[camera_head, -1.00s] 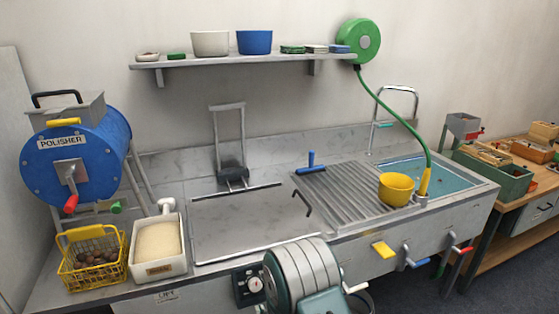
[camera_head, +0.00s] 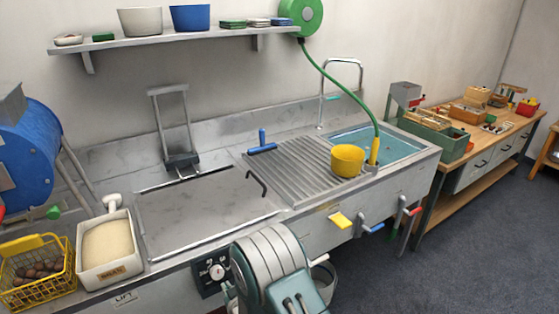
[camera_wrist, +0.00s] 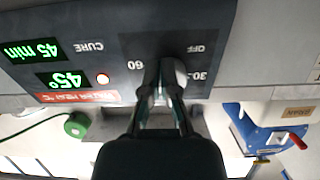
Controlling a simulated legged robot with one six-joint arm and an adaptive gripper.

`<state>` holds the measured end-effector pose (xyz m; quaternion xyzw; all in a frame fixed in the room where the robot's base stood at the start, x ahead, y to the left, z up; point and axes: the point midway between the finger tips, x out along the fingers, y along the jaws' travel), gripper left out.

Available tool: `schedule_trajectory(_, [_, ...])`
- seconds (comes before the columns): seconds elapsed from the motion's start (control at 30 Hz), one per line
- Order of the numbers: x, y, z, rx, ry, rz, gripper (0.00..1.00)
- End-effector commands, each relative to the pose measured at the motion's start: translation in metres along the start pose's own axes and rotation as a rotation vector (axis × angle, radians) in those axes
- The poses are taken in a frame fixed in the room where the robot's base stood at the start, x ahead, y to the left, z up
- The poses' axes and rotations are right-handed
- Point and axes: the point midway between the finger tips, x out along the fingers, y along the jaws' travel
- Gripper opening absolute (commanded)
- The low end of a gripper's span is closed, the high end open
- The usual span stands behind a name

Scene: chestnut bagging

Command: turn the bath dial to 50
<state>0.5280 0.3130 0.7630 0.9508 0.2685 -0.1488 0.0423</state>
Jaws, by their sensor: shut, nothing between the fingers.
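The bath dial (camera_head: 216,271) is a pale round knob on a dark control panel (camera_head: 206,284) at the front of the counter in the head view. In the wrist view the panel (camera_wrist: 120,45) appears upside down, with the marks OFF, 30 and 60 around the dial. Its green displays read 45 min beside CURE and 45° beside a red water-heat label (camera_wrist: 77,97). My gripper (camera_wrist: 164,72) is shut at the dial, with nothing held. Its fingers hide most of the dial and its pointer, and I cannot tell whether they touch.
The counter bears a flat metal lid (camera_head: 205,212), a ribbed drainboard (camera_head: 300,175) and a yellow bowl (camera_head: 347,160) beside the sink (camera_head: 398,146). Coloured levers (camera_head: 372,228) stick out from the front. Floor is clear at right.

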Motion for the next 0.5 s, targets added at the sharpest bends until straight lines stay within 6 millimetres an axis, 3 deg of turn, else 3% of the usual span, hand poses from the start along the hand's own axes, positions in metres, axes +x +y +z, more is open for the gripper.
schedule_trajectory(0.2, [0.018, 0.0, 0.001, 0.0, -0.001, 0.0, 0.0])
schedule_trajectory(0.5, [0.021, 0.0, 0.0, 0.0, 0.0, 0.0, 0.0])
